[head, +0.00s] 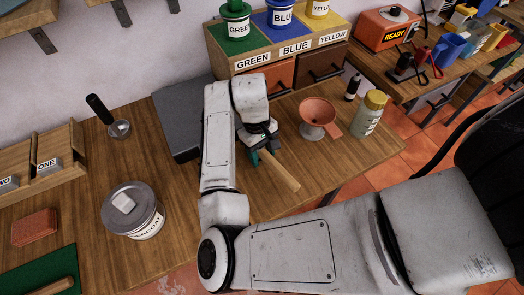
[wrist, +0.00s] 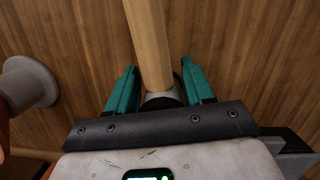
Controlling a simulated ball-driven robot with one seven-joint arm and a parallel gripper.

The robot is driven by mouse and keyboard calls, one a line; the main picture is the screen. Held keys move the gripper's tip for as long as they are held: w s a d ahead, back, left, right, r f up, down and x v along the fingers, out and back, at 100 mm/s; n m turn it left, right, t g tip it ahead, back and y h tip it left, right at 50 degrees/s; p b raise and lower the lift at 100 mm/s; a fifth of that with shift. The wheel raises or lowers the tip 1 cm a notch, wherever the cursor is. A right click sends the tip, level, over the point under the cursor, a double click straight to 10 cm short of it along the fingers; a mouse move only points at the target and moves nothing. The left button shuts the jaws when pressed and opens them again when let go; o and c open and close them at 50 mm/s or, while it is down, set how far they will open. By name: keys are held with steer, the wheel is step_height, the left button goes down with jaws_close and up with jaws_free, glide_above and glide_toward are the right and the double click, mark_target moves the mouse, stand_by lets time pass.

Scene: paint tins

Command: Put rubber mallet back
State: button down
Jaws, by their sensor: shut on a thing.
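The rubber mallet's pale wooden handle (head: 278,172) sticks out from my gripper (head: 256,158) toward the lower right in the head view. The handle also shows in the wrist view (wrist: 149,40), rising to the top edge between the teal fingers of my gripper (wrist: 160,88). A dark part and a pale ring show at the handle's base between the fingers. My gripper is shut on the mallet near its head, which is mostly hidden. The mallet is over the wooden bench; I cannot tell whether it touches it.
A grey case (head: 175,115) lies left of my arm. A paint tin (head: 133,213), a brick (head: 34,227) and a green mat (head: 30,270) are farther left. Labelled drawers (head: 323,65) stand behind.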

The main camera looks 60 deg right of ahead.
steer(key=shift+f, duration=0.15)
steer(key=shift+c, duration=1.7)
jaws_free()
steer(key=r, duration=0.3)
steer(key=w+r, duration=0.1)
steer(key=r, duration=0.3)
steer(key=r+p, duration=0.1)
steer(key=r, duration=0.2)
steer(key=shift+w+d+r, duration=0.35)
steer(key=shift+w+d, duration=0.05)
